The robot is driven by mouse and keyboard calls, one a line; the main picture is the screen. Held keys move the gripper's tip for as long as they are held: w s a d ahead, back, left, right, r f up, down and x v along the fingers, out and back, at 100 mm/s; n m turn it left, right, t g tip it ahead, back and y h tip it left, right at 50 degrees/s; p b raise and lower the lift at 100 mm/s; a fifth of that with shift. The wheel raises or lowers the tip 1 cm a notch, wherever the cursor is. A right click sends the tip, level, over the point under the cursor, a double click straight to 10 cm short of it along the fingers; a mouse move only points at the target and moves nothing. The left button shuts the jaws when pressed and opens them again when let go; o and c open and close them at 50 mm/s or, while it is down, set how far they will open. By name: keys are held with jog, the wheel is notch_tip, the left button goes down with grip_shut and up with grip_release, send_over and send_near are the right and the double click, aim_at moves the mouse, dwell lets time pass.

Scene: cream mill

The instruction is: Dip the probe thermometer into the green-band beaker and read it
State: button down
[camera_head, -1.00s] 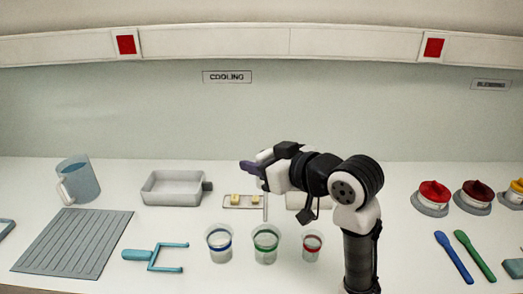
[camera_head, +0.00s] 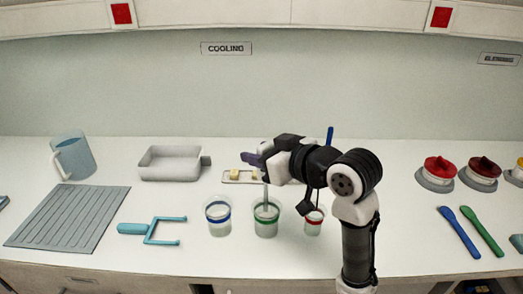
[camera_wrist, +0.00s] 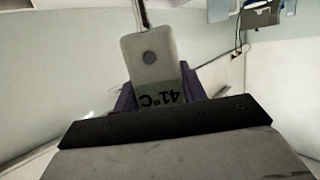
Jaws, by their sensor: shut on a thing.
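My gripper (camera_head: 252,160) has purple fingers and is shut on the probe thermometer above the beakers. In the wrist view the thermometer (camera_wrist: 150,52) is a pale grey body with a round dark button, held between the purple fingers. Its green display (camera_wrist: 160,97) reads 41°C, upside down in that view. In the head view its thin grey probe (camera_head: 265,193) points straight down into the mouth of the green-band beaker (camera_head: 266,228). How deep the tip sits is hard to tell. The blue-band beaker (camera_head: 218,226) stands to the left, the red-band beaker (camera_head: 313,227) to the right.
A grey tray (camera_head: 172,166) and a small rack with yellow pieces (camera_head: 236,174) stand behind the beakers. Blue and green spatulas (camera_head: 470,229) and lidded pots (camera_head: 438,170) are right.

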notch_tip(320, 180, down, 5)
jog(key=b, duration=0.3)
jog(key=shift+f+b, duration=0.1)
jog(key=shift+b, duration=0.3)
jog(key=shift+s+d+f, duration=0.1)
jog(key=shift+d, duration=0.05)
dwell(2.3)
notch_tip(320, 180, up, 11)
jog(key=p, duration=0.9)
jog(key=shift+r, duration=0.2)
dwell(0.4)
